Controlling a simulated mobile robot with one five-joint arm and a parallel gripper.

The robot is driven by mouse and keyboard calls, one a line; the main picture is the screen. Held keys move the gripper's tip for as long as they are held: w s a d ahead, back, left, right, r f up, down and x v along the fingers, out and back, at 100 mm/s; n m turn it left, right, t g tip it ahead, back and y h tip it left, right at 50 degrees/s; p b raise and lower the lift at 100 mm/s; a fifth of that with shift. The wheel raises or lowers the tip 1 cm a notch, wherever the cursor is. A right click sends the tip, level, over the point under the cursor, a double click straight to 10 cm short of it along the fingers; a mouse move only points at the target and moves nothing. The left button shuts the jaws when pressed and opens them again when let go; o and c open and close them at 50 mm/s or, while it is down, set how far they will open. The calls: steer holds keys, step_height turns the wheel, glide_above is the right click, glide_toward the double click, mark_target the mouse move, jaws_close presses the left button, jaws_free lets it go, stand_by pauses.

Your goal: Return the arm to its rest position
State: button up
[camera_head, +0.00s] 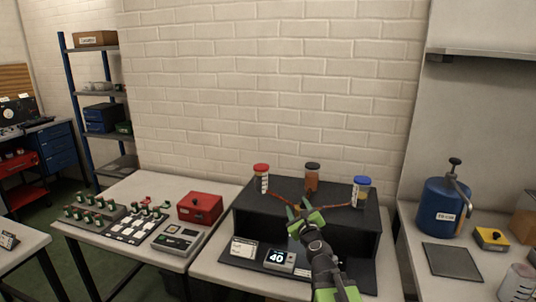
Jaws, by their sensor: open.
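My arm (324,262) reaches up from the bottom of the view, green and black. My gripper (300,211) is open and empty, in front of the black stand (362,230). On the stand are a red-capped cylinder (262,183) at left, a dark-capped orange-brown cylinder (311,182) in the middle and a blue-capped cylinder (359,195) at right. All three stand upright, apart from the gripper in the picture. Thin reddish tubing (336,205) runs across the stand; the gripper partly hides it.
A red box (200,208) and racks of green-topped items (93,206) stand on the left table. A blue canister (443,205) stands at right. A shelf (490,54) juts out above it.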

steer(key=s+a+f+n+g+y+p, duration=0.1)
steer(key=s+a+f+n+g+y, duration=0.1)
steer(key=s+f+n+g, duration=0.45)
steer(key=s+a+f+n+g+y+p, duration=0.1)
steer(key=a+f+n+g, duration=0.2)
steer(key=n, duration=0.7)
steer(key=s+d+f+n+g+h, duration=0.2)
steer(key=s+d+f+n+g, duration=0.2)
steer(key=s, duration=0.4)
steer(key=s+d+f+n+g+h, duration=0.2)
steer(key=s+d+f+n+g, duration=0.2)
steer(key=s+f+n, duration=0.2)
steer(key=s+n, duration=0.2)
steer(key=s, duration=0.1)
steer(key=shift+d+f+h, duration=0.35)
steer(key=shift+d+h, duration=0.05)
